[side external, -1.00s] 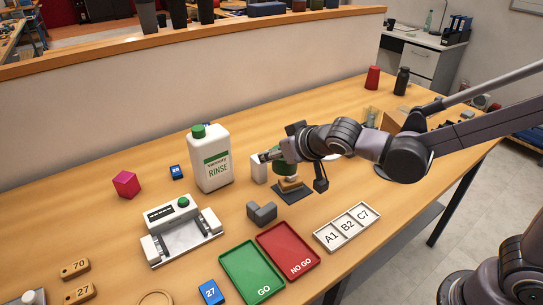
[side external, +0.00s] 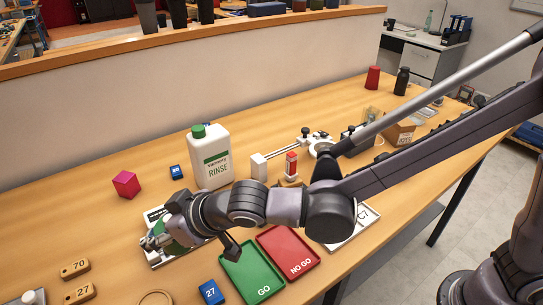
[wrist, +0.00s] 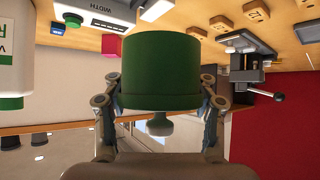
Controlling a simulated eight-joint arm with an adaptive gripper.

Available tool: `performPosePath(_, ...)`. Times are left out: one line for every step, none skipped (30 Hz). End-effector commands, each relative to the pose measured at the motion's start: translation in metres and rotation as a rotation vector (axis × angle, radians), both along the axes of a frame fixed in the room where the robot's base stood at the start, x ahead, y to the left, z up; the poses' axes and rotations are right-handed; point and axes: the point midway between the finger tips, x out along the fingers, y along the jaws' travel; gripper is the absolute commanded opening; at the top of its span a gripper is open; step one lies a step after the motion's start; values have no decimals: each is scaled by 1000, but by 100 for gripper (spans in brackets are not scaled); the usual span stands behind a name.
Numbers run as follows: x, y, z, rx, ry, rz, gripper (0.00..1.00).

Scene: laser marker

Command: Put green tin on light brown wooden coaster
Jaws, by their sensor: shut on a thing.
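The green tin (wrist: 160,65) is between the fingers of my gripper (wrist: 160,88), which is shut on it, and fills the middle of the wrist view. In the side view my gripper (side external: 158,240) holds the tin (side external: 175,249) in front of the white device, largely hidden by the gripper and arm. A light brown round wooden coaster (side external: 157,298) lies at the bottom edge of the side view, partly cut off. The gripper is above and behind it in the picture, apart from it.
A blue block marked 27 (side external: 210,292) lies right of the coaster. The green GO tray (side external: 252,272) and red NO GO tray (side external: 290,254) are further right. Wooden tags (side external: 76,269) lie left. The white device (side external: 155,217) and rinse bottle (side external: 210,160) stand behind the gripper.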

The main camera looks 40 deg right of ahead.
Motion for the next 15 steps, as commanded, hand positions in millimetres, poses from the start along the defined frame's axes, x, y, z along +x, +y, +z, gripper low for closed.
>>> performPosePath(-4,12,-6,0,-1,6,0)
performPosePath(-7,17,-10,0,-1,6,0)
performPosePath(-9,25,-15,-1,-2,5,0)
performPosePath(-11,30,-18,0,-1,4,0)
performPosePath(-13,36,-22,-1,-1,5,0)
performPosePath(-16,43,-27,-1,0,4,0)
performPosePath(-18,49,-30,0,-1,4,0)
performPosePath(-20,54,-34,0,-1,4,0)
performPosePath(-22,61,-38,0,-1,3,0)
performPosePath(-24,66,-41,0,-1,3,0)
performPosePath(-26,70,-44,0,0,3,0)
performPosePath(-27,75,-48,0,0,1,0)
performPosePath(-29,78,-50,-1,-1,1,0)
performPosePath(-30,81,-51,-1,0,1,0)
performPosePath(-31,84,-54,1,-1,0,0)
